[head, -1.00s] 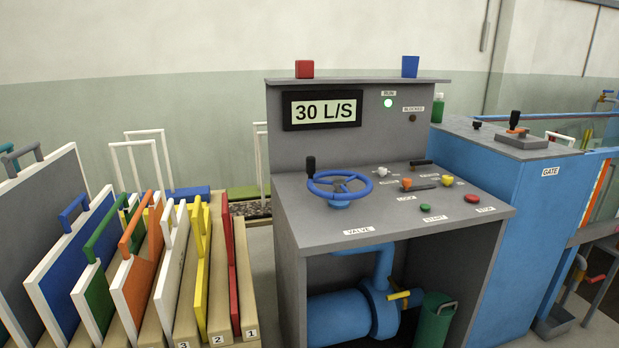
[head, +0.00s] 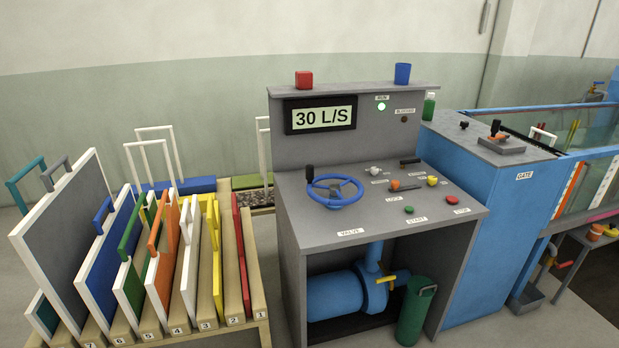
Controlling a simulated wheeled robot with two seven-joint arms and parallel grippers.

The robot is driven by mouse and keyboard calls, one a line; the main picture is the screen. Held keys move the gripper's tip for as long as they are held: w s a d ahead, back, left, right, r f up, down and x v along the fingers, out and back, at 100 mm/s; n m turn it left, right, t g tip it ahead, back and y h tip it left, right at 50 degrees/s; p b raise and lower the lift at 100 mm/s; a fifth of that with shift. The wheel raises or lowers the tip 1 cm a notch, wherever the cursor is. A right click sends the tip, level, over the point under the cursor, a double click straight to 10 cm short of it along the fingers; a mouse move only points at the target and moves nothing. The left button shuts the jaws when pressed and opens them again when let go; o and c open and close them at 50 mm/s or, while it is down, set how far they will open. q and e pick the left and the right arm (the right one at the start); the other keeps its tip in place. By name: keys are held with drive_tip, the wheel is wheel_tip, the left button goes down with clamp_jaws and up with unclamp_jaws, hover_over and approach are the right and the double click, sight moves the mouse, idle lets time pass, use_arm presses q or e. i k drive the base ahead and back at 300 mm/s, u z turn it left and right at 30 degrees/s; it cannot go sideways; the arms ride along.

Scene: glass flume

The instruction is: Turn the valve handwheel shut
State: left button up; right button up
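The blue valve handwheel (head: 334,203) lies nearly flat on the grey console top (head: 300,222), at the left behind the VALVE label (head: 350,232). Its black upright knob (head: 310,175) is at the wheel's far left. The display (head: 320,115) above it reads 30 L/S. The green RUN lamp (head: 381,106) is lit and the BLOCKED lamp (head: 404,119) is dark. Neither of my grippers shows in the head view, and nothing touches the wheel.
A wooden rack (head: 252,323) of coloured framed panels stands left of the console. A blue cabinet (head: 490,195) labelled GATE stands at the right. A red block (head: 304,79) and a blue cup (head: 402,74) sit on the console's upper ledge. Open floor lies in front at right.

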sight(335, 188)
drive_tip(key=z, duration=0.6)
drive_tip(key=i, duration=0.85)
drive_tip(key=u, duration=0.6)
